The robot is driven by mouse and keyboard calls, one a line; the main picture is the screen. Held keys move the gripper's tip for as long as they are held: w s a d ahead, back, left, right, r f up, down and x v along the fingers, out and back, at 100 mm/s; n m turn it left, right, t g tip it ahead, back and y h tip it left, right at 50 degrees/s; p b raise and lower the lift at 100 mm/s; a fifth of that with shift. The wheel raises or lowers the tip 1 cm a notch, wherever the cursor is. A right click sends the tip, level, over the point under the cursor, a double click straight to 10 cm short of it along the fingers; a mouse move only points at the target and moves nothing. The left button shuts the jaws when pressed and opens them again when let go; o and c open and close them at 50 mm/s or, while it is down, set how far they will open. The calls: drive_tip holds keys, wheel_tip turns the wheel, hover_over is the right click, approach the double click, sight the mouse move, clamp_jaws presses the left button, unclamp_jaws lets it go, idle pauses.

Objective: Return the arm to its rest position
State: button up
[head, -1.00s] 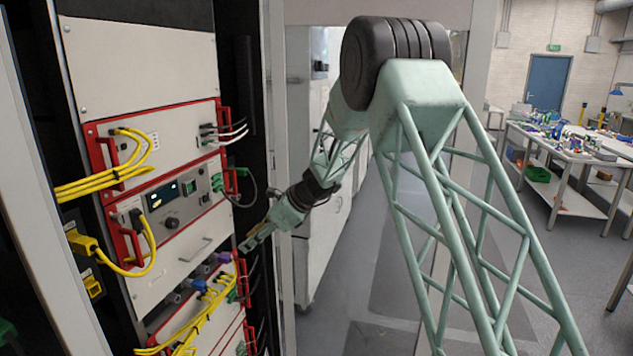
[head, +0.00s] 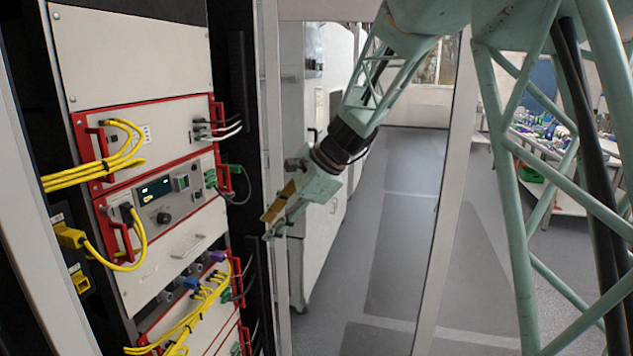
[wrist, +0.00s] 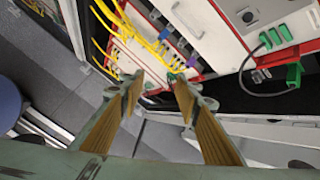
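My gripper (head: 277,213) hangs at the end of my pale green arm, to the right of the battery cycler rack (head: 135,33) and clear of it. In the wrist view my gripper (wrist: 157,82) has its two tan-padded fingers spread apart with nothing between them. The rack's red-framed units and yellow cables lie beyond the fingertips in that view. The upper arm joint is cut off by the top edge of the head view.
Yellow cables (head: 125,267) and a green connector (head: 236,169) stick out from the rack front. A white cabinet (head: 318,240) stands behind my gripper. Grey floor (head: 400,230) is open to the right. A cluttered workbench (head: 545,145) is partly hidden behind my arm.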

drive_tip(key=s+d+r+n+h+b, duration=0.2)
drive_tip(key=s+d+r+n, duration=0.15)
drive_tip(key=s+d, duration=0.65)
drive_tip(key=s+d+r+n+h+b, duration=0.15)
drive_tip(key=s+d+n, duration=0.4)
drive_tip(key=s, duration=0.85)
drive_tip(key=s+d+f+n+h+b, duration=0.1)
drive_tip(key=s+d+f, duration=0.1)
drive_tip(key=s+d, duration=0.3)
drive_tip(key=s+d+f+n+t+h+b, duration=0.1)
drive_tip(key=s+d, duration=0.5)
drive_tip(key=s, duration=0.6)
drive_tip(key=s+d+f+n+h+b, duration=0.1)
drive_tip(key=s+d+f+n+b, duration=0.2)
drive_tip(key=s+d, duration=0.3)
drive_tip(key=s, duration=0.3)
drive_tip(key=shift+s+d+t+h, duration=0.2)
drive_tip(key=shift+s+t+h, duration=0.1)
drive_tip(key=shift+t+h, duration=0.1)
drive_tip(key=shift+a, duration=0.1)
